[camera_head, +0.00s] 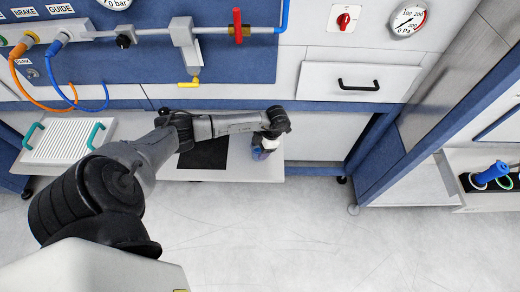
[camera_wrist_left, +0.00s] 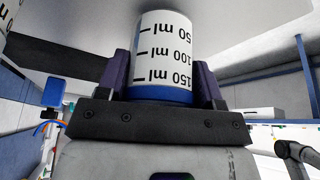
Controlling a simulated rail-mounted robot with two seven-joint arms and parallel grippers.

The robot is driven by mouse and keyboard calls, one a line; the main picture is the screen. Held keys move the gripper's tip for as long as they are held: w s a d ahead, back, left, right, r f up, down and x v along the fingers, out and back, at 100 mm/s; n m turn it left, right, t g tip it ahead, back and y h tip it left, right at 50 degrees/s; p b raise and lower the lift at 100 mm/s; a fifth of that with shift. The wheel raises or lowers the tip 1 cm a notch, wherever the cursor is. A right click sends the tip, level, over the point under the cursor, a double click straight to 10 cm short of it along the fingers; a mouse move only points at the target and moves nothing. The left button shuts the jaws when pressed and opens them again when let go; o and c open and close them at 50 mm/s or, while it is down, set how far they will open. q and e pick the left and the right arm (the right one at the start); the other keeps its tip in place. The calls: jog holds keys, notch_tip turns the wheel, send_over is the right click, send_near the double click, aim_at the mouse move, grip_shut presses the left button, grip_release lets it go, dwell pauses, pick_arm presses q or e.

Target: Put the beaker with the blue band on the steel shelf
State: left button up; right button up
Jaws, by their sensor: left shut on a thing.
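The beaker with the blue band (camera_wrist_left: 163,55) fills the top middle of the left wrist view. It is white with black volume marks that read upside down there, and its blue band (camera_wrist_left: 160,94) is at the gripper end. The dark purple fingers of my left gripper (camera_wrist_left: 162,82) are shut on it, one on each side. In the head view my left gripper (camera_head: 262,152) is small, at the end of my outstretched arm, over the right part of a low pale shelf (camera_head: 225,175). I cannot tell whether the beaker touches that surface. My right gripper is not in view.
A black mat (camera_head: 205,153) lies on the low shelf, left of the gripper. A ribbed white tray with teal handles (camera_head: 66,141) is further left. Pipes and a yellow lever (camera_head: 188,83) are above. At right are a blue post, an open bay (camera_head: 410,186) and a blue-handled item (camera_head: 490,172).

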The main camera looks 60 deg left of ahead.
pick_arm(q)
jog(key=shift+f, duration=0.4)
jog(key=shift+f, duration=0.15)
jog(key=o, duration=0.9)
